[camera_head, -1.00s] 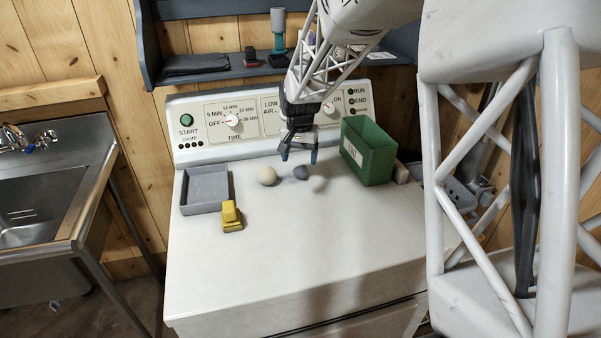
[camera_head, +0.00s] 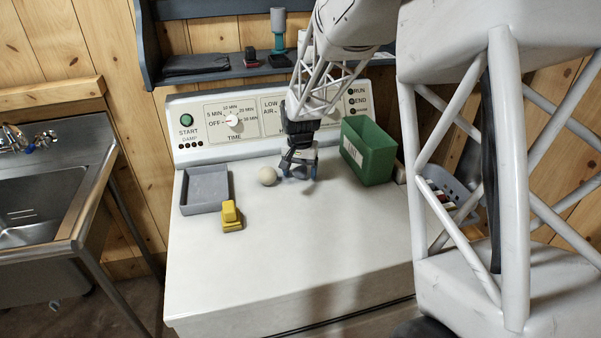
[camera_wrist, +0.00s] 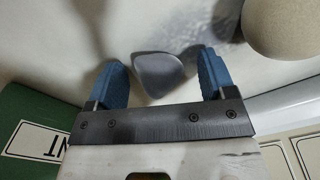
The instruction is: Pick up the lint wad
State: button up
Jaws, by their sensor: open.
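The lint wad, a small grey-blue lump, lies on the white dryer top; in the wrist view the lint wad (camera_wrist: 158,73) sits between the two blue fingertips, with a gap on each side. In the head view the lint wad (camera_head: 299,173) is mostly hidden behind my gripper. My gripper (camera_head: 299,172) is open and low over the dryer top, pointing down around the wad. Its blue fingers also show in the wrist view (camera_wrist: 163,78).
A cream ball (camera_head: 267,176) lies just left of my gripper. A green box (camera_head: 372,160) stands to the right. A grey tray (camera_head: 183,207) and a yellow object (camera_head: 231,217) are at the left. The control panel (camera_head: 240,122) rises behind. The dryer's front top (camera_head: 290,250) is clear.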

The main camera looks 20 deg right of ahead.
aim_at(300, 168)
dwell(0.4)
jog(key=c, duration=1)
jog(key=shift+r, duration=0.15)
jog(key=shift+r, duration=1.35)
jog(key=shift+s+r, duration=0.2)
jog(key=shift+r, duration=0.15)
jog(key=s, duration=0.5)
jog(key=s+r, duration=0.1)
jog(key=s, duration=0.9)
jog(key=shift+s+a+r, duration=0.15)
jog(key=shift+s+a, duration=0.15)
jog(key=shift+a, duration=0.1)
